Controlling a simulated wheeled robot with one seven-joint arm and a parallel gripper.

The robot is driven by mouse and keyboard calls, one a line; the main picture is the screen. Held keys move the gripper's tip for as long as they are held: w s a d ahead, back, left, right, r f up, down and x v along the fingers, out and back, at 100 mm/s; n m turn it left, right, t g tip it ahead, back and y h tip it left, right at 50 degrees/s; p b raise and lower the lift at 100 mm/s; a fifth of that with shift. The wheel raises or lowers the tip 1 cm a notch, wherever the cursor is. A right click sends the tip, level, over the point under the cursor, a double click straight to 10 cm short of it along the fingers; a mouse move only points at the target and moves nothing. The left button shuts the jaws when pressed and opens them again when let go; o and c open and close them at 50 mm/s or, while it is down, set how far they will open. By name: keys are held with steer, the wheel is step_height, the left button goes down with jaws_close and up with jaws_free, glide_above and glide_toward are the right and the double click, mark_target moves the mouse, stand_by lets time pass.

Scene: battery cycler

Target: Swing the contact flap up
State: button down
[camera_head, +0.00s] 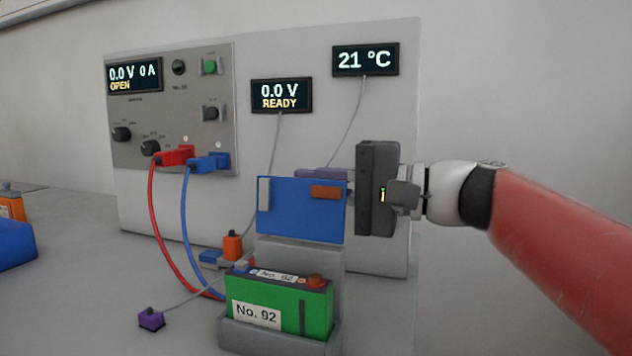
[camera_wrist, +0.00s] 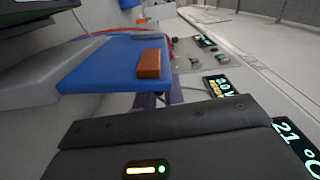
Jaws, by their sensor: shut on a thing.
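The contact flap (camera_head: 302,212) is a blue plate that stands raised above and behind the battery, its face towards the head camera. It bears a grey block (camera_head: 264,194) at its left and an orange-brown block (camera_head: 327,192) at its right. In the wrist view the flap (camera_wrist: 112,70) shows with the orange-brown block. My gripper (camera_head: 352,190) is at the flap's upper right edge, shut on the flap; its dark body hides the fingertips and exact grip. A purple piece (camera_head: 321,174) shows behind the flap's top edge.
A green battery (camera_head: 290,303) marked No. 92 sits in a grey cradle (camera_head: 280,345) below the flap. Red (camera_head: 174,156) and blue (camera_head: 208,163) plugs sit in the panel, their cables hanging left of the battery. A purple connector (camera_head: 151,318) lies on the table.

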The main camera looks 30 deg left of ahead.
steer(key=shift+w+f, duration=0.1)
steer(key=shift+f, duration=0.15)
steer(key=c, duration=1.5)
jaws_free()
steer(key=shift+c, duration=0.2)
steer(key=shift+r, duration=0.1)
steer(key=b+v, duration=0.1)
steer(key=v, duration=0.6)
steer(key=shift+w+d, duration=0.1)
steer(key=shift+d, duration=0.3)
